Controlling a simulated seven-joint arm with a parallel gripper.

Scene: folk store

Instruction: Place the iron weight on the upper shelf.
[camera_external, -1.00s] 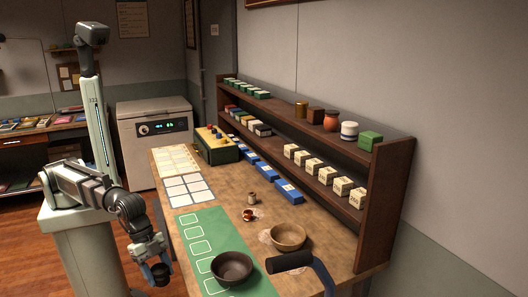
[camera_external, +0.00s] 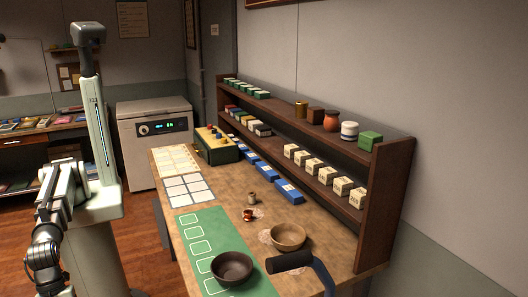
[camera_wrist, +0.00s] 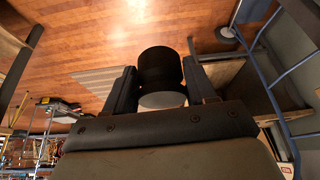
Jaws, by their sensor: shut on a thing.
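The iron weight (camera_wrist: 160,70) is a dark, round piece between the two fingers in the wrist view. My gripper (camera_wrist: 162,82) is shut on it, with a finger on each side. In the external view my arm hangs at the left, away from the table, and the gripper and weight are cut off or hidden at the bottom left. The upper shelf (camera_external: 285,112) is the top board of the brown rack at the back of the table. It bears green boxes at its far end and several jars and boxes toward its near end, with a bare stretch between.
On the table (camera_external: 225,185) stand a dark bowl (camera_external: 232,267), a tan bowl (camera_external: 288,236), a small copper cup (camera_external: 249,214) and a small pot (camera_external: 252,198). The lower shelf holds a row of cream boxes (camera_external: 325,175). A black-headed tool (camera_external: 290,262) lies at the near edge.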

